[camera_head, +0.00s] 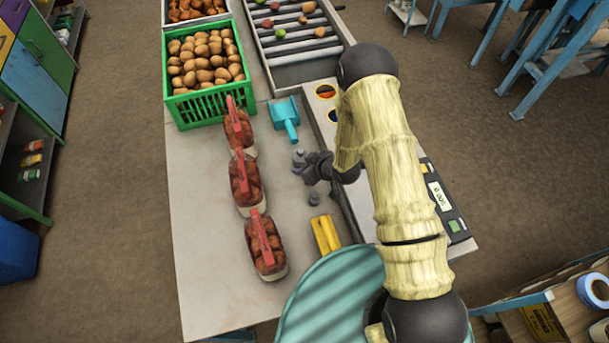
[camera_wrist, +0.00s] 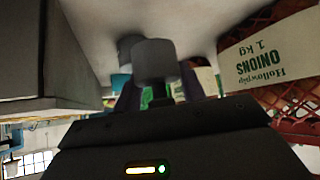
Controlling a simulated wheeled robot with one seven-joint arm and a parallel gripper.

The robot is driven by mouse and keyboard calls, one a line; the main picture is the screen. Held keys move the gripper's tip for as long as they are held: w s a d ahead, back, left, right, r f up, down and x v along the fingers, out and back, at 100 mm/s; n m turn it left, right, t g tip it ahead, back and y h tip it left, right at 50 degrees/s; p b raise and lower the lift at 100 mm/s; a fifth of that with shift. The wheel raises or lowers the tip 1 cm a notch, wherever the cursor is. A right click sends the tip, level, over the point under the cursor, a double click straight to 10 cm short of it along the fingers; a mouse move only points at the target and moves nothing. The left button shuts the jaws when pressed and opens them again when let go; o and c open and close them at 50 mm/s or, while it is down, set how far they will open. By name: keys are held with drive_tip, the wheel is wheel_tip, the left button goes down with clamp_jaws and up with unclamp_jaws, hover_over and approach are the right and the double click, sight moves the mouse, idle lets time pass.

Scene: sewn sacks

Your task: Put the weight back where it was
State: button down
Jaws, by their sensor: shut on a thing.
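My gripper (camera_head: 306,168) is over the worktop between the row of sacks and the grey bench unit. In the wrist view it is shut on a grey metal weight (camera_wrist: 155,62), a short cylinder with a narrow neck between the fingers. The weight's wide end is close to the pale worktop; whether it touches cannot be told. A second grey weight (camera_wrist: 128,45) shows partly behind it. In the head view, one small weight (camera_head: 314,199) stands nearer the yellow object, and another (camera_head: 298,154) shows by my fingertips. The fingers partly hide this spot.
Three red-mesh onion sacks (camera_head: 245,185) stand in a row to the left. A teal scoop (camera_head: 285,117) lies beyond my gripper, a yellow object (camera_head: 325,235) nearer. The unit with a display (camera_head: 439,195) is to the right. A green potato crate (camera_head: 207,105) stands at the far left.

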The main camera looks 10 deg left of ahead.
wheel_tip(320, 180, down, 5)
drive_tip(key=b, duration=0.3)
drive_tip(key=c, duration=1.1)
unclamp_jaws()
drive_tip(key=shift+f, duration=0.1)
drive_tip(key=b+v, duration=0.3)
drive_tip(key=v, duration=0.9)
drive_tip(key=shift+s, duration=0.1)
